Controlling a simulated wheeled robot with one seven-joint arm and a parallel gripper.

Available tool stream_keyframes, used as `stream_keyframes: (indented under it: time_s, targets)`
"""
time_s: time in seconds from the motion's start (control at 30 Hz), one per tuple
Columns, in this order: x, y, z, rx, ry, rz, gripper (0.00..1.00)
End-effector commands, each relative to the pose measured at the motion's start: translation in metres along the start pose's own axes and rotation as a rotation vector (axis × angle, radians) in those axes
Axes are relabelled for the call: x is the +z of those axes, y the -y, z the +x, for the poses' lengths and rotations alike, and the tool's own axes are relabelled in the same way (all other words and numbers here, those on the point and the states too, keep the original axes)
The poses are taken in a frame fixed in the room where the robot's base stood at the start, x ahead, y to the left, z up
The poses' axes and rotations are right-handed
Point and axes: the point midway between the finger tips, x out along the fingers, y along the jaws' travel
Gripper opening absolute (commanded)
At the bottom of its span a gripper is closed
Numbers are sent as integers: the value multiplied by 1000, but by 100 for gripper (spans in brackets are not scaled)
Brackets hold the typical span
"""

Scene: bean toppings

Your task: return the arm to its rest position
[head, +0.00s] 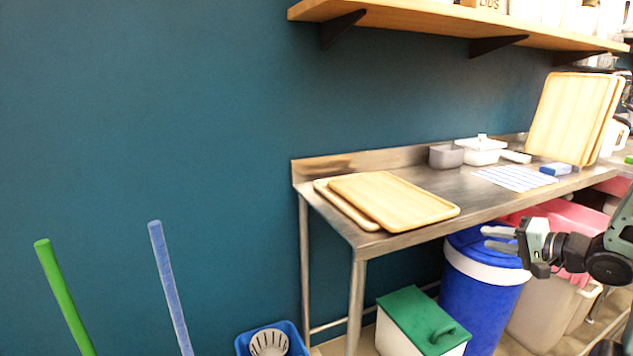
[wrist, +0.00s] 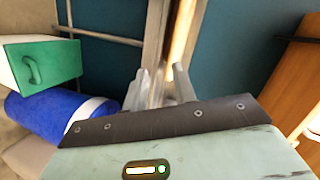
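My gripper (head: 488,238) is at the right of the head view, in front of the steel table's front side and the blue bin. Its two grey fingers point left with a gap between them, and it looks open and empty. My arm reaches in from the right edge. In the wrist view, my gripper (wrist: 160,82) shows two pale fingers apart, with nothing clear held between them. The table edge and dark blue wall are behind them.
The steel table (head: 390,236) carries wooden trays (head: 400,199) and small containers. Below are a blue bin (head: 480,290), a green-lidded box (head: 418,318) and a pink-topped bin (head: 560,215). Green (head: 64,295) and blue (head: 171,290) poles stand left. A shelf (head: 440,18) hangs above.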

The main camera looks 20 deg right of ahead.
Motion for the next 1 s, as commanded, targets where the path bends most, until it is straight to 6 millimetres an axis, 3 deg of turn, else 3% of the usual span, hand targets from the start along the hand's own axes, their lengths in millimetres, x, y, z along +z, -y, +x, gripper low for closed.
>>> stream_keyframes:
  time_s: [0.17,0.3,0.53,0.67,0.77,0.87,1.0]
  targets:
    - [22,46,64,141,59,-224,27]
    - [58,84,105,267,128,-420,27]
    - [132,135,131,413,273,-665,27]
    - [189,168,127,479,398,-809,27]
    - [239,192,111,522,523,-922,27]
    - [290,212,82,548,671,-1032,27]
    - [357,234,26,554,905,-1173,27]
